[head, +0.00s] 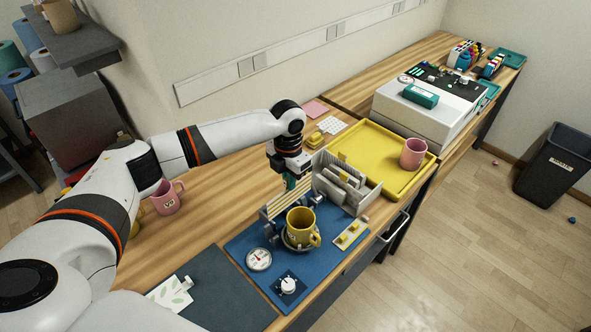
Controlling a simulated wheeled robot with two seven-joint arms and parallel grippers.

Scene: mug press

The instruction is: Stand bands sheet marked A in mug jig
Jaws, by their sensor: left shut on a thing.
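My left gripper (290,184) is shut on a striped cream-and-tan sheet (284,201), which I take to be the bands sheet. The sheet is held roughly upright just behind the yellow mug. The yellow mug (296,219) sits upright in the mug jig on the blue base (243,240). The sheet's lower edge is partly hidden by the mug and jig parts, so I cannot tell whether it rests in the jig. No letter A is readable on the sheet. My right gripper is not in view.
A grey rack (365,199) with upright sheets stands close right of the gripper. Beyond it is a yellow tray (388,137) with a pink mug (413,153). A dial gauge (259,259) and knob (288,286) sit in front. A leaf-print sheet (172,294) lies at left.

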